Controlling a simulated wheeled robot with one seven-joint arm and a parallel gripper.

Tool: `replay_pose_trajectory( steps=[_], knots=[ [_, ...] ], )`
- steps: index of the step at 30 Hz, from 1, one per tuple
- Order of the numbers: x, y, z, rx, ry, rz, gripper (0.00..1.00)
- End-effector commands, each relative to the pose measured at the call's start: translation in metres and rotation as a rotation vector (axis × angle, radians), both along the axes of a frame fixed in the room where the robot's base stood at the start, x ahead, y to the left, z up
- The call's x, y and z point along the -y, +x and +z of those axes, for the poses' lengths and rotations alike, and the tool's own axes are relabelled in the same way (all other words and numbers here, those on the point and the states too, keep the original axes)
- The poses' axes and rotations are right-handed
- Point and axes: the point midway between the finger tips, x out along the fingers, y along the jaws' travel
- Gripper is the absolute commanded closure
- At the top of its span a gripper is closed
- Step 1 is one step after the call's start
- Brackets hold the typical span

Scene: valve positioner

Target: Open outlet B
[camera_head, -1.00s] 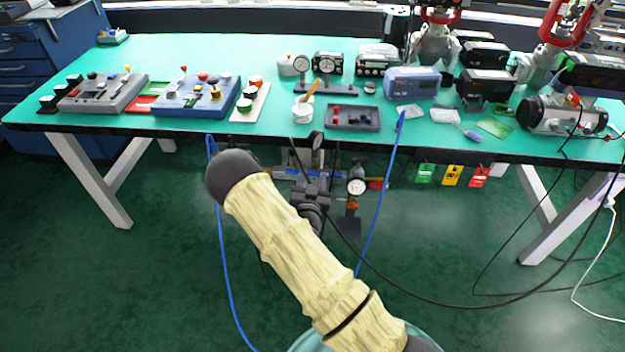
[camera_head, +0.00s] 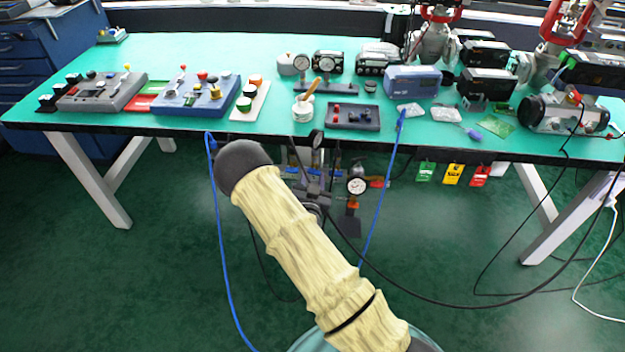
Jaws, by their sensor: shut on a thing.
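A valve assembly (camera_head: 352,205) with small coloured parts stands below the front edge of the bench. A round white gauge (camera_head: 357,186) faces me on its right side. A second gauge (camera_head: 317,139) sits higher, seen edge-on. My gripper (camera_head: 318,190) is in front of the assembly, a dark shape partly hidden by my pale-sleeved arm. It is shut on a part of the assembly, but its fingertips and that part are too small and covered to make out. I cannot read which outlet is B.
The green bench (camera_head: 220,52) carries control boxes (camera_head: 195,95), a dark tray (camera_head: 352,116) and several instruments. Blue hoses (camera_head: 378,210) hang on both sides of the assembly. A black cable (camera_head: 430,302) loops to the right. The green floor is open in front.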

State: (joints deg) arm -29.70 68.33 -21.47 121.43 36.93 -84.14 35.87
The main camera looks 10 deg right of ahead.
Motion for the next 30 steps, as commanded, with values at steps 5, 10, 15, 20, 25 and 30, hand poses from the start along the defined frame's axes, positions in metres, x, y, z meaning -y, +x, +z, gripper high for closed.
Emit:
replay_pose_trajectory(
  steps=[5, 10, 15, 20, 25, 30],
  knots=[
    [0.0007, -0.0002, -0.0031, 0.039, 0.126, -0.002, 0.86],
    [0.0005, -0.0001, -0.0038, 0.088, 0.271, -0.001, 0.86],
    [0.0003, -0.0001, -0.0044, 0.138, 0.425, -0.001, 0.86],
    [0.0007, -0.0004, -0.0055, 0.184, 0.569, -0.002, 0.86],
    [0.0008, -0.0003, -0.0056, 0.236, 0.723, -0.001, 0.86],
    [0.0008, -0.0004, -0.0060, 0.285, 0.876, 0.000, 0.86]
  ],
)
